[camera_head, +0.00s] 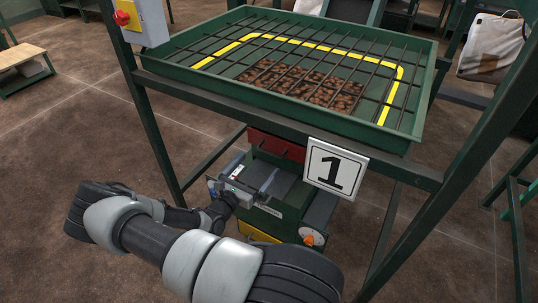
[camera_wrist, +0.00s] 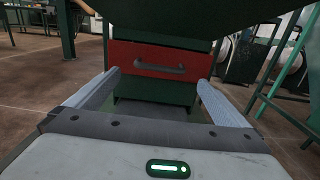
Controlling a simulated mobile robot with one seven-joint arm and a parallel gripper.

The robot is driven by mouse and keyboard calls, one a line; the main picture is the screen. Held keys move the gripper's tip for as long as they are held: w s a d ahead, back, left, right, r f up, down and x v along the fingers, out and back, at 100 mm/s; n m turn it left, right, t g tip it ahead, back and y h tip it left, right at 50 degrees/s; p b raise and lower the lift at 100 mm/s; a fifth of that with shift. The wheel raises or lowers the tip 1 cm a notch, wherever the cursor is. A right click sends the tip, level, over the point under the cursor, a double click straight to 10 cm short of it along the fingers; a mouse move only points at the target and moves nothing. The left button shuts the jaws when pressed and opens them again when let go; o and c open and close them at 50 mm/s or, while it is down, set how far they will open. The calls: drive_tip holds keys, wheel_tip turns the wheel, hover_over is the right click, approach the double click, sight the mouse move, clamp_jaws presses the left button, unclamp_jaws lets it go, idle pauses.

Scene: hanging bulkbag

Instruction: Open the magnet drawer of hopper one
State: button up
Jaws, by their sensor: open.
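Hopper one is the green framed hopper (camera_head: 290,125) with a number 1 sign (camera_head: 322,180) on its front. The magnet drawer is a red front (camera_head: 270,146) beneath the hopper, partly hidden by the frame in the head view. In the wrist view the red drawer front (camera_wrist: 128,57) faces me and looks closed, with a dark bar handle (camera_wrist: 160,68) across its middle. My gripper (camera_wrist: 158,79) is open and empty, its two fingers pointing at the drawer on either side of the handle's line. A gap to the handle seems to remain. My gripper (camera_head: 255,180) is below and in front of the drawer in the head view.
Green frame legs (camera_head: 160,140) stand around the hopper. A machine part with an orange knob (camera_head: 309,239) sits below the sign, close to my forearm. A grey box with a red button (camera_head: 122,17) is at upper left. Open floor (camera_head: 60,130) lies to the left.

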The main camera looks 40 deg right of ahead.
sight(268, 153)
drive_tip(key=b+x, duration=0.1)
drive_tip(key=x, duration=0.8)
